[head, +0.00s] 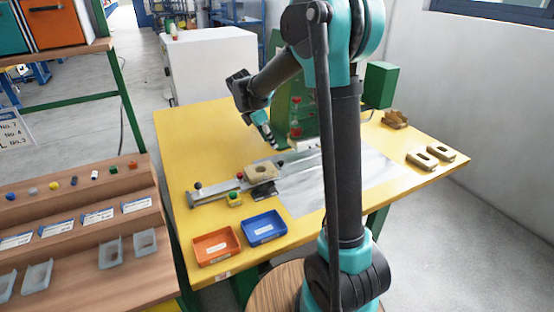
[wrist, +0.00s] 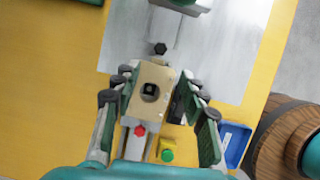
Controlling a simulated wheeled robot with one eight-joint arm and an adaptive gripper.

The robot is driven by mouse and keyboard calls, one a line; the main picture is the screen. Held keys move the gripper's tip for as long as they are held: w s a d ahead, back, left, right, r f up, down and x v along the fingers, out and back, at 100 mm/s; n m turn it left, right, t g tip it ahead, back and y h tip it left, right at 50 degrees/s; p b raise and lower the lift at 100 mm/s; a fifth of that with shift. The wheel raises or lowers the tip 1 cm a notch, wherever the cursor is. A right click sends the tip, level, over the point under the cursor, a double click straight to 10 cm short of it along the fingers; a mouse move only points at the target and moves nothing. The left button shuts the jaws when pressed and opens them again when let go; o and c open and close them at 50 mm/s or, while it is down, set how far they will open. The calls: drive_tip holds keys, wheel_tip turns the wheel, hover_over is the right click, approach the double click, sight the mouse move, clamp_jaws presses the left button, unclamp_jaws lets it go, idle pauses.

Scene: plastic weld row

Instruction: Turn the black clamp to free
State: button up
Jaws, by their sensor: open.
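A beige block with a round hole (head: 262,172) sits on a grey metal rail fixture (head: 215,189); it also shows in the wrist view (wrist: 152,78). A small black knob (wrist: 160,48) stands just beyond the block and shows in the head view (head: 281,163). Another black knob (head: 197,186) stands at the rail's left end. I cannot tell which is the black clamp. A red knob (wrist: 140,130) sits on the rail between them. My gripper (wrist: 158,80) is open, its fingers on either side of the block from above; in the head view it (head: 274,147) hangs above the fixture, apart from it.
A yellow box with a green button (wrist: 167,155) is beside the rail. Orange (head: 216,246) and blue (head: 264,228) trays lie at the table's front. A green machine stands behind the fixture. Holed parts (head: 421,160) lie at right. The table's back left is clear.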

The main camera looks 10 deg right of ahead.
sight(281, 162)
drive_tip(key=x, duration=1.1)
drive_tip(key=shift+d+f, duration=0.2)
clamp_jaws()
